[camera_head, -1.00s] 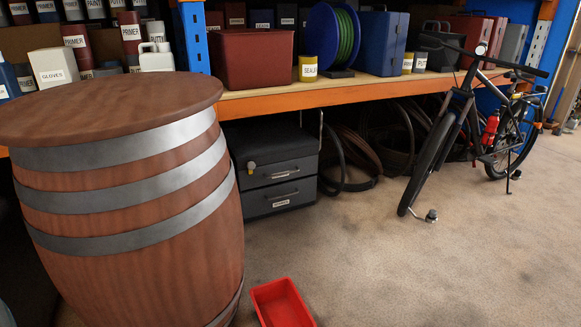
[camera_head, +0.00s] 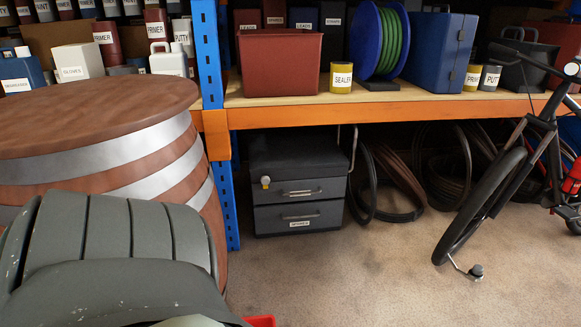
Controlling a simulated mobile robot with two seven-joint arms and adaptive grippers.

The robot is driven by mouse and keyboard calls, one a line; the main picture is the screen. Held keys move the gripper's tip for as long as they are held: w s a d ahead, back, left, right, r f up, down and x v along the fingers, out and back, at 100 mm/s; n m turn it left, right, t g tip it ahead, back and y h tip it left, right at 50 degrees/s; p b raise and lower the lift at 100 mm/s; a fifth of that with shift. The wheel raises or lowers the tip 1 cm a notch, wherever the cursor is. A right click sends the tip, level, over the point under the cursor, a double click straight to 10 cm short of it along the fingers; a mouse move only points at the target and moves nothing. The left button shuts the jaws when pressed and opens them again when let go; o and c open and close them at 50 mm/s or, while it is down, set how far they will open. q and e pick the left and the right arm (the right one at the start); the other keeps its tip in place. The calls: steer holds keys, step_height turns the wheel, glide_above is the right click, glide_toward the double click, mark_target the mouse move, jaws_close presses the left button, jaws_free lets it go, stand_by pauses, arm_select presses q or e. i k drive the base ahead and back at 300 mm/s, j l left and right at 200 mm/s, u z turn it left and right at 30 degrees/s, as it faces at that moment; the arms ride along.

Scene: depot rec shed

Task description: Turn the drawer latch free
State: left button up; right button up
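A dark grey drawer cabinet (camera_head: 297,187) with two drawers stands on the floor under the orange-edged shelf. Each drawer has a silver bar handle, and the lower one carries a small white label. A small pale yellowish latch (camera_head: 265,182) sits at the left edge of the upper drawer's front. Both drawers look closed. The latch is too small to tell how it is turned. Neither of my grippers is in view.
A wooden barrel (camera_head: 90,120) stands at the left, with a grey ribbed object (camera_head: 110,250) in front of it. A blue post (camera_head: 223,195) stands left of the cabinet. A bicycle (camera_head: 500,180) stands at the right. A red tray (camera_head: 262,321) barely shows. Floor before the cabinet is open.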

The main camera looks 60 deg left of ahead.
mark_target(265, 180)
steer(key=i+l+u, duration=0.1)
steer(key=i, duration=1.55)
steer(key=i+u, duration=0.1)
steer(key=u, duration=0.65)
steer(key=i+l+u, duration=0.1)
steer(key=u, duration=0.3)
steer(key=i+l+u, duration=0.1)
steer(key=u, duration=0.25)
